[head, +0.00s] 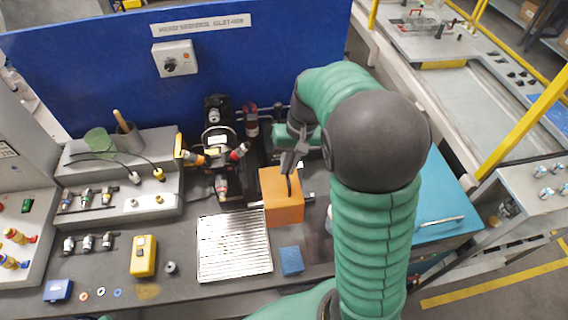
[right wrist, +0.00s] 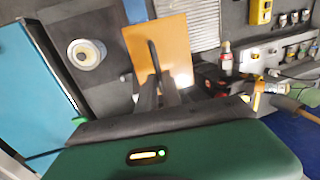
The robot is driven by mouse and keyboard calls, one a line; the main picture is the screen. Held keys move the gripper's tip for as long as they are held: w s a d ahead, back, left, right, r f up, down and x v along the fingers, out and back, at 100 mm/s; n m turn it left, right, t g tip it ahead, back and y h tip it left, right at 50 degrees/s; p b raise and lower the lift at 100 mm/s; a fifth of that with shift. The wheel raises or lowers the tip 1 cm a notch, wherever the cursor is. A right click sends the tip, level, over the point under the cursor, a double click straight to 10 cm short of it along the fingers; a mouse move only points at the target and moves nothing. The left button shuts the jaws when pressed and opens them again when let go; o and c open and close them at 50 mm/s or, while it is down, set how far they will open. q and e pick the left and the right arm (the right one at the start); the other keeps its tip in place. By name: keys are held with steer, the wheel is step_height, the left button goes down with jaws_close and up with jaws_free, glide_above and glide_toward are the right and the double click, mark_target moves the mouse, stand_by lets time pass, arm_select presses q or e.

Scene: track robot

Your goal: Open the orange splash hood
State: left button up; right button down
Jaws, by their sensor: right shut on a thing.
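The orange splash hood (head: 283,212) is a box-shaped cover on the bench, right of the slatted metal tray. A thin dark handle (head: 289,185) stands on its top. My right gripper (head: 290,166) comes down from above and is shut on this handle. In the right wrist view the hood (right wrist: 178,48) lies beyond my right gripper (right wrist: 157,85), whose fingers meet at the dark handle (right wrist: 153,56). The gripper hides part of the hood's top. I cannot see what is under the hood. My left gripper is not in view.
The slatted tray (head: 234,246) and a blue block (head: 291,261) lie close to the hood. Behind it is a cluster of pump parts and valves (head: 218,138). A yellow box (head: 144,256) stands left. A blue panel (head: 180,70) closes the back.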

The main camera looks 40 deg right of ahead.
steer(key=c, duration=1.8)
jaws_free()
steer(key=shift+s+a, duration=0.15)
steer(key=shift+a, duration=0.05)
steer(key=shift+o, duration=1.3)
steer(key=shift+a+r, duration=0.1)
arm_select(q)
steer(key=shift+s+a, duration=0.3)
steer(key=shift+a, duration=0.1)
arm_select(e)
steer(key=shift+s+a, duration=0.1)
steer(key=shift+s, duration=0.05)
steer(key=shift+r, duration=0.15)
arm_select(q)
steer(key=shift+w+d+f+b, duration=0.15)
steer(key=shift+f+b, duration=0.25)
steer(key=shift+b, duration=0.05)
arm_select(e)
steer(key=d+r, duration=0.1)
steer(key=r, duration=0.4)
steer(key=s+d+r, duration=0.1)
steer(key=r, duration=1)
steer(key=shift+s+d+r, duration=0.15)
steer(key=shift+s+d, duration=0.15)
steer(key=shift+d, duration=0.1)
